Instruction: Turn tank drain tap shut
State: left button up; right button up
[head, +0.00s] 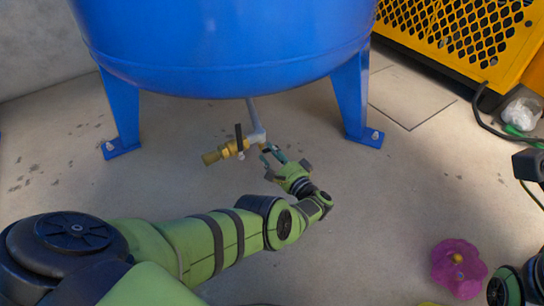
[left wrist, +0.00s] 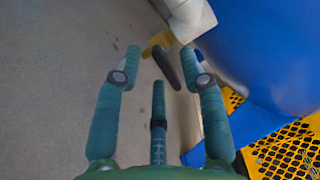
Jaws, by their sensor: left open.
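The brass drain tap (head: 228,151) hangs on a grey pipe (head: 254,118) under the blue tank (head: 225,45). Its dark lever (head: 239,138) stands up across the brass body. My left gripper (head: 272,153) is open, just right of the pipe's lower end. In the left wrist view the dark lever (left wrist: 168,68) lies between the spread fingers of the left gripper (left wrist: 160,55), with no clear contact on either side. Brass (left wrist: 158,42) and the pale pipe fitting (left wrist: 188,18) show just beyond it. My right gripper is not clearly in view.
The tank's blue legs (head: 122,110) (head: 352,98) stand left and right of the tap. A yellow mesh guard (head: 455,35) is at the upper right. A pink flower-shaped thing (head: 458,268) lies on the floor. The concrete floor around the tap is mostly clear.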

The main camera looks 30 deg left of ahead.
pick_arm(q)
grip_shut()
jog(key=shift+w+r+n, duration=0.1)
jog(key=shift+n, duration=1.1)
grip_release()
